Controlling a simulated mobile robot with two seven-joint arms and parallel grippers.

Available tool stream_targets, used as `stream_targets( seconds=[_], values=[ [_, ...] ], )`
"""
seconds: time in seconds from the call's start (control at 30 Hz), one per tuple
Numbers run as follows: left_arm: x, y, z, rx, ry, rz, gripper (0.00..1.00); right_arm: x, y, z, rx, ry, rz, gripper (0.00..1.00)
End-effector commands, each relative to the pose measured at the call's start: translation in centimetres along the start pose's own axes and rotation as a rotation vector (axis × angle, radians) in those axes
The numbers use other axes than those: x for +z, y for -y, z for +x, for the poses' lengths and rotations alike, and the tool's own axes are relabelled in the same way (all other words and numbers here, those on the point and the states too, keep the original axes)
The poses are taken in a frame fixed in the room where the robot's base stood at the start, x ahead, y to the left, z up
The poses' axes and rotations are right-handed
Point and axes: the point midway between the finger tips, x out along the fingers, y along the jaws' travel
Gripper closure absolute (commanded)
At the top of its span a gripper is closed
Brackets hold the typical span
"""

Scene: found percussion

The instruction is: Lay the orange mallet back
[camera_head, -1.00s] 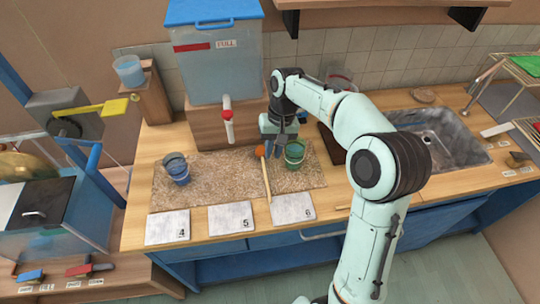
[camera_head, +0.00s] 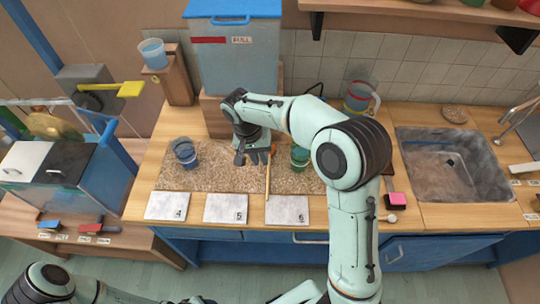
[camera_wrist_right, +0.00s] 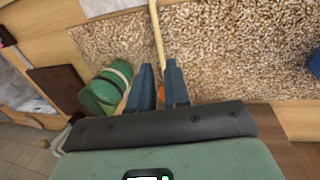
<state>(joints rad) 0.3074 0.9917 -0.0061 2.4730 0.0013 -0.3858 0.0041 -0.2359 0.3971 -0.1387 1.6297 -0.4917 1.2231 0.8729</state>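The orange mallet lies on the speckled mat with its pale handle (camera_head: 267,178) running toward the front edge, just left of tile 6. Its head is hidden behind my right gripper (camera_head: 253,158) in the head view. In the right wrist view the handle (camera_wrist_right: 157,30) runs in toward the gap between the fingers of my right gripper (camera_wrist_right: 160,66), and a bit of the orange head (camera_wrist_right: 161,94) shows between them. The fingers are parted, with a narrow gap; I see no clear contact with the mallet. My left gripper is out of view.
A green pail (camera_head: 299,160) stands close right of my right gripper, and a blue pail (camera_head: 184,152) stands to its left. Numbered tiles 4, 5 and 6 (camera_head: 287,210) line the mat's front. A tank (camera_head: 236,60) stands behind; a sink (camera_head: 455,165) is at right.

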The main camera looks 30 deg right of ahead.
Motion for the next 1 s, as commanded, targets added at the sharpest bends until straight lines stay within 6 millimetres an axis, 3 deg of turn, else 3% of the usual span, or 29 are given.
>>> stream_targets(
  seconds=[0.1, 0.37, 0.7, 1.0],
  values=[
    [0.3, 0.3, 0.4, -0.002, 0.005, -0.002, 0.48, 0.1, -0.1, 2.5, 0.004, 0.004, 0.0, 0.83],
    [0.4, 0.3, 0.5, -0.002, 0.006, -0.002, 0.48, 0.1, 0.0, 4.5, 0.0, 0.002, 0.0, 0.83],
    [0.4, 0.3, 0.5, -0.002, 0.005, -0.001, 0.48, 0.7, -0.1, 8.9, 0.001, 0.003, 0.0, 0.83],
    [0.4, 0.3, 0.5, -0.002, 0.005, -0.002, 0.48, 0.6, -0.1, 9.3, -0.002, 0.0, 0.0, 0.87]
  ],
)
